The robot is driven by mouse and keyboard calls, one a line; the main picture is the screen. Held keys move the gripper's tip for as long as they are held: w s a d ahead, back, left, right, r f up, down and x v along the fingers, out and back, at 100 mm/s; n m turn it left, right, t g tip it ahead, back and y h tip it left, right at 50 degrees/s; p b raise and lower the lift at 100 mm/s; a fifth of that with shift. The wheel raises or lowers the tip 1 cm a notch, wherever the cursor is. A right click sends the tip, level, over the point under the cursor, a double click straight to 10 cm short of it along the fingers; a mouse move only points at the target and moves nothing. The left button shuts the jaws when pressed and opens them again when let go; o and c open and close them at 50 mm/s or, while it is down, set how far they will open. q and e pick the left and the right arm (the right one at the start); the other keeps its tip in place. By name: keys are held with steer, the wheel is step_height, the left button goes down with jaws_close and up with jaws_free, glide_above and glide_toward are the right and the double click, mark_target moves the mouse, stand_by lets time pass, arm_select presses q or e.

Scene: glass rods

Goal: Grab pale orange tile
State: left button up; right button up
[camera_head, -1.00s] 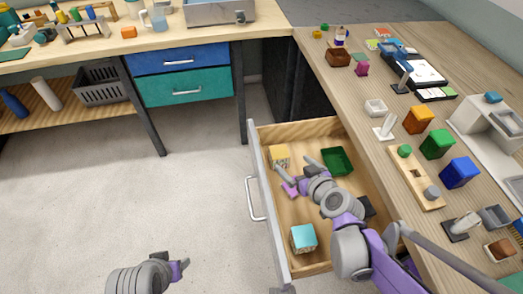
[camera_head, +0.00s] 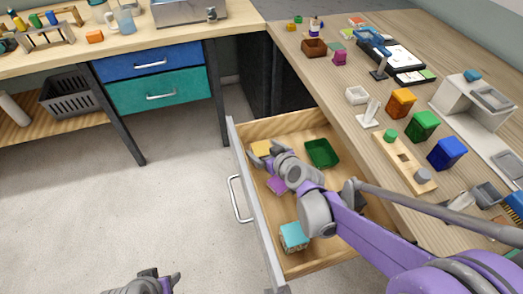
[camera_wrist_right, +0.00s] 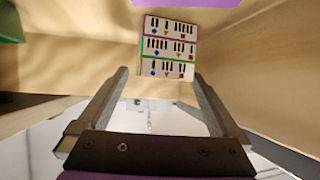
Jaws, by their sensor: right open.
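The pale orange tile (camera_head: 261,147) is in the open drawer, near its far left corner. My right gripper (camera_head: 259,156) is at it and partly hides it in the head view. In the right wrist view my right gripper (camera_wrist_right: 160,73) is open, with its fingers apart. A pale panel with rows of dark marks and coloured symbols (camera_wrist_right: 168,47) lies beyond and between the fingertips; I cannot tell whether it is a face of this tile. My left gripper (camera_head: 168,282) is at the bottom edge, partly cut off.
The drawer (camera_head: 281,271) also holds a purple piece (camera_head: 277,185), a green tray (camera_head: 321,153) and a turquoise block (camera_head: 293,236). Its walls stand close around the gripper. The counter at right carries orange (camera_head: 401,102), green (camera_head: 423,126) and blue (camera_head: 447,153) boxes.

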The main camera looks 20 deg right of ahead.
steer(key=shift+c, duration=0.3)
steer(key=c, duration=1.4)
